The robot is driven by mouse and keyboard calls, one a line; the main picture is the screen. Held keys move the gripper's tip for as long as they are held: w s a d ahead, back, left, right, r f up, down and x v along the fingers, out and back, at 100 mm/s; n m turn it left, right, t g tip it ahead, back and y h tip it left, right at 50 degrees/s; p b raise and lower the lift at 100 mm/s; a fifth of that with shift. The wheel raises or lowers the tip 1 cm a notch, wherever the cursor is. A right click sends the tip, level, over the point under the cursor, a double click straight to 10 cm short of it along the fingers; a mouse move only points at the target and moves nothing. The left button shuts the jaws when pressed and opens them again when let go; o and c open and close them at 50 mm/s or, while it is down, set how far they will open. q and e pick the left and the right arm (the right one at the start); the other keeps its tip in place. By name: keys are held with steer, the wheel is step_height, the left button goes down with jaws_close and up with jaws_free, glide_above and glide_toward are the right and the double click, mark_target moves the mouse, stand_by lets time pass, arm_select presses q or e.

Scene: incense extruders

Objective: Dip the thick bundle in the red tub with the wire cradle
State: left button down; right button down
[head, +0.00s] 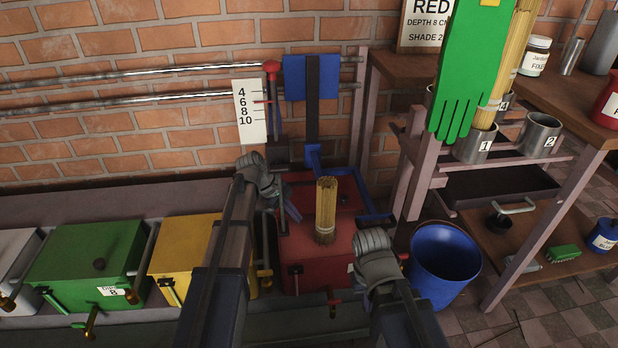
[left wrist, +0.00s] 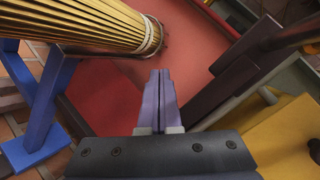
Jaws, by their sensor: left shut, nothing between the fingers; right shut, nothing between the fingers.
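The thick tan stick bundle (head: 326,208) stands upright at the red tub (head: 312,265), its lower end at the red top. In the left wrist view the bundle (left wrist: 85,28) has a pale tie near its end, close to the red surface; I cannot tell how deep it sits. My left gripper (head: 292,213) is shut and empty, left of the bundle; its shut fingers (left wrist: 161,80) show in the left wrist view. My right gripper (head: 373,247) is right of the bundle, its fingers mostly hidden. A blue frame (head: 375,218) is behind the tub; I cannot make out a wire cradle.
Yellow (head: 187,245) and green (head: 85,255) tubs stand left. A depth scale (head: 249,110) hangs behind. A blue bucket (head: 442,262) stands right, below a rack with numbered metal cups (head: 475,145) and a green glove (head: 465,75). A sign (head: 424,25) reads RED, depth 8.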

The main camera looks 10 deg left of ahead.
arm_select(q)
steer(key=w+a+r+n+t+h, duration=0.1)
steer(key=w+a+r+n+h, duration=0.15)
steer(key=w+n, duration=0.35)
steer(key=w+a+r+n+t+h, duration=0.1)
steer(key=w+a+r+n+h, duration=0.15)
steer(key=w, duration=0.45)
steer(key=shift+n+y, duration=0.35)
steer(key=shift+y, duration=0.15)
steer(key=b+x, duration=0.3)
steer(key=x, duration=0.1)
steer(key=b+x, duration=0.3)
steer(key=x, duration=0.1)
steer(key=shift+w+d+f, duration=0.1)
steer(key=shift+w+f, duration=0.1)
steer(key=shift+f, duration=0.3)
steer(key=shift+w+d+r, duration=0.1)
steer(key=shift+d, duration=0.2)
step_height(320, 180, up, 4)
steer(key=p, duration=0.3)
steer(key=shift+a+p, duration=0.1)
steer(key=shift+p, duration=0.3)
steer(key=shift+r, duration=0.1)
step_height(320, 180, up, 10)
steer(key=p, duration=1)
steer(key=shift+f, duration=0.25)
